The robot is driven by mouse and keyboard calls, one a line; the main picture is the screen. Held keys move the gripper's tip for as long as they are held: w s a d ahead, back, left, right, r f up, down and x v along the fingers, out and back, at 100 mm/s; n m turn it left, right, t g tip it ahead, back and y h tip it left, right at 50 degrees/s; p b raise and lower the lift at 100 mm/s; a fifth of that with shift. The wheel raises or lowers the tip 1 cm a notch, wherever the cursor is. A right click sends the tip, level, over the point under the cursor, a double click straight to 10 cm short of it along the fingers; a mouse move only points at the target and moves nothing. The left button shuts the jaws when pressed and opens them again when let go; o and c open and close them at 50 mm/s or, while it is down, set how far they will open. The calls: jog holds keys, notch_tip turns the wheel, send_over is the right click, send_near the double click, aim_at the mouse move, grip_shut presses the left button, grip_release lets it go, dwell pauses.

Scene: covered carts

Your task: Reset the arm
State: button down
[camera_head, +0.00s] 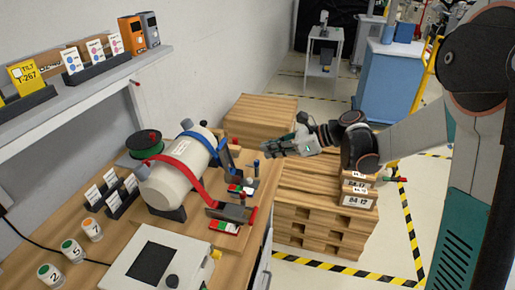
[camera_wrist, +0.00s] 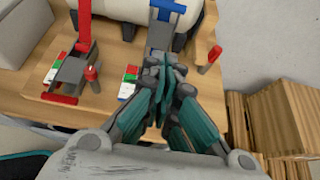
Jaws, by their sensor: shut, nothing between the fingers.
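My gripper (camera_head: 268,148) is at the end of my arm, which reaches in from the right. Beyond the fingertips lie the blue strap's buckle (camera_wrist: 163,38) and the pale tank (camera_wrist: 125,10). The red strap's buckle (camera_wrist: 75,72) is to the left. I cannot tell the exact gap between the fingertips and the blue buckle.
The tank (camera_head: 165,185) lies on the wooden bench with a red strap (camera_head: 190,180) and a blue strap (camera_head: 185,165). A control box (camera_head: 160,260) stands in front. Stacked pallets (camera_head: 320,215) with small boxes (camera_head: 358,200) stand below my arm. A shelf (camera_head: 80,95) is at upper left.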

jog(key=s+d+r+n+t+h, duration=0.1)
jog(key=s+d+n+h, duration=0.2)
jog(key=s+n, duration=0.4)
jog(key=s+d+r+n+t+h, duration=0.1)
jog(key=s+d+n+h, duration=0.3)
jog(key=s+n, duration=0.3)
jog(key=s+d+r+n+h, duration=0.1)
jog(key=s+d+n+h, duration=0.3)
jog(key=s+n, duration=0.4)
jog(key=s, duration=0.5)
jog(key=shift+s+r+t+h, duration=0.35)
jog(key=shift+s+t+h, duration=0.05)
jog(key=shift+w, duration=0.1)
dwell(1.3)
